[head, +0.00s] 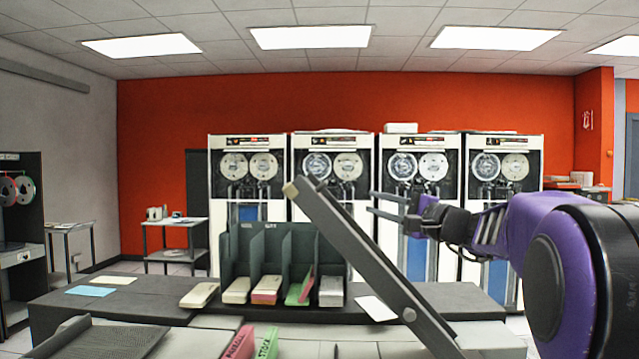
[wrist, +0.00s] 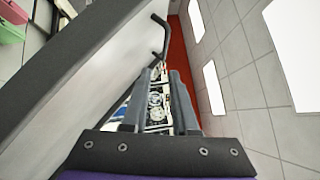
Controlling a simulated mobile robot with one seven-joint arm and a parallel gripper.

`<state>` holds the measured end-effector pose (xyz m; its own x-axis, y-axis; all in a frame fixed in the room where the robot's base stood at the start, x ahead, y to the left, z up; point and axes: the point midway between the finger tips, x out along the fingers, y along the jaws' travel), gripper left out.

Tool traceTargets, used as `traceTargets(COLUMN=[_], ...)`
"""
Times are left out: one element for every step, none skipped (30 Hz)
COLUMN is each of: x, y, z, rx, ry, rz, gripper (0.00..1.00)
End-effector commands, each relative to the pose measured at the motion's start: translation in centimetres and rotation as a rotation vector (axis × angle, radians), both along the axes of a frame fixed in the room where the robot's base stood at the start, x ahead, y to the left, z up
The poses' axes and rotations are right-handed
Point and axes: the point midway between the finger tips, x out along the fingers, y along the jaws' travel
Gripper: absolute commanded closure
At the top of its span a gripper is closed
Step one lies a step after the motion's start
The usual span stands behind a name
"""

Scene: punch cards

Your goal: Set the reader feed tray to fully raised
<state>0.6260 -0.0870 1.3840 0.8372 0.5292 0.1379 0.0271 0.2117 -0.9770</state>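The reader feed tray appears to be the long dark grey panel (head: 372,262) in the head view. It slants steeply, its upper end at the left with a pale tip and its lower end running out of the bottom edge. In the wrist view, a dark edge (wrist: 60,62) and a pale face, probably the tray's, fill the left side. My gripper (head: 371,203) is to the right of the tray's upper part, fingers pointing left. Its two fingers stand apart with nothing between them, also in the wrist view (wrist: 156,98). I cannot tell whether it touches the tray.
A dark card rack (head: 284,247) with several coloured card decks stands on the dark counter (head: 130,300) behind the tray. Red and green decks (head: 238,343) are at the front. A ribbed dark surface (head: 105,340) is at front left. White tape cabinets (head: 333,215) line the back.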

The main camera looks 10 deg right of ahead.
Motion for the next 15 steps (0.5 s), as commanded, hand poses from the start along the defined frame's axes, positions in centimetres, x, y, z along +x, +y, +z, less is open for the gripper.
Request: traceTargets(x=[-0.1,-0.2,-0.1,0.0,0.2,0.5,0.8,1.1,1.6,2.1,2.6,3.3,3.9,4.4,5.2], y=[-0.2,-0.2,-0.2,-0.1,0.1,0.3,0.5,0.7,1.1,1.4,1.7,2.2,2.6,2.9,3.4], z=[0.3,0.5,0.6,0.7,0.8,0.9,0.9,1.0,1.1,1.2,1.3,1.5,1.6,1.7,1.9], rx=[0.018,0.024,0.032,0.034,0.036,0.036,0.036,0.035,0.035,0.035,0.035,0.035,0.035,0.035,0.034], ry=[-0.009,-0.012,-0.016,-0.017,-0.017,-0.017,-0.018,-0.017,-0.017,-0.017,-0.017,-0.016,-0.016,-0.016,-0.016], rz=[0.006,0.009,0.014,0.016,0.017,0.018,0.018,0.018,0.019,0.018,0.019,0.018,0.019,0.019,0.018], gripper=[0.73,0.73,0.73,0.73,0.73,0.73,0.73,0.73,0.73,0.73,0.73,0.73,0.73,0.73,0.73])
